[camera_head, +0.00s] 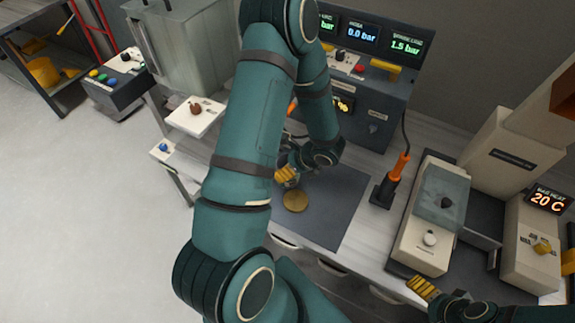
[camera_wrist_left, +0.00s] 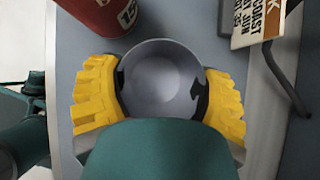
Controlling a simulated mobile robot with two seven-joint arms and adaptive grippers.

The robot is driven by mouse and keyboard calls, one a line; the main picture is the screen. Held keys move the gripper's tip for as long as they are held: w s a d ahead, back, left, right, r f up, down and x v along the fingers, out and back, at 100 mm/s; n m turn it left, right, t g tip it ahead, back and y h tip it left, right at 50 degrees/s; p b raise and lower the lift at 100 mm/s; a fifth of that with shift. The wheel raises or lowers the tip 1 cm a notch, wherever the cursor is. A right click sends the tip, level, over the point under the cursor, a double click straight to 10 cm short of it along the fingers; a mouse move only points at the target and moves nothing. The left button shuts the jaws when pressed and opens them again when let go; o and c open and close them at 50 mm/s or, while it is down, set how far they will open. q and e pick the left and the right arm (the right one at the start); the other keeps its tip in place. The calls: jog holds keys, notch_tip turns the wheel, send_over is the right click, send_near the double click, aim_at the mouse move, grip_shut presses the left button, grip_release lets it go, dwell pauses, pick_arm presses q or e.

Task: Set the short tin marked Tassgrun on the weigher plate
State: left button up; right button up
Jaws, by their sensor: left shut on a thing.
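My left gripper (camera_head: 287,175) is low over the dark mat (camera_head: 340,205) on the bench. In the left wrist view, its yellow fingers (camera_wrist_left: 160,90) close on both sides of a round grey tin (camera_wrist_left: 163,65), seen from above with a hollow top. No lettering shows on this tin, so I cannot read whether it is marked Tassgrun. In the head view my arm and fingers hide it. I cannot pick out the weigher plate with certainty.
A red container (camera_wrist_left: 103,15) and a lettered card (camera_wrist_left: 262,18) are close to the held tin. A small white platform (camera_head: 195,114) bears a brown object. An orange-handled tool (camera_head: 397,168) and a machine with a clear cover (camera_head: 443,195) stand to the right.

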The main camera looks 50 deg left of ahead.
pick_arm(q)
jog(key=o, duration=1)
jog(key=shift+f, duration=0.15)
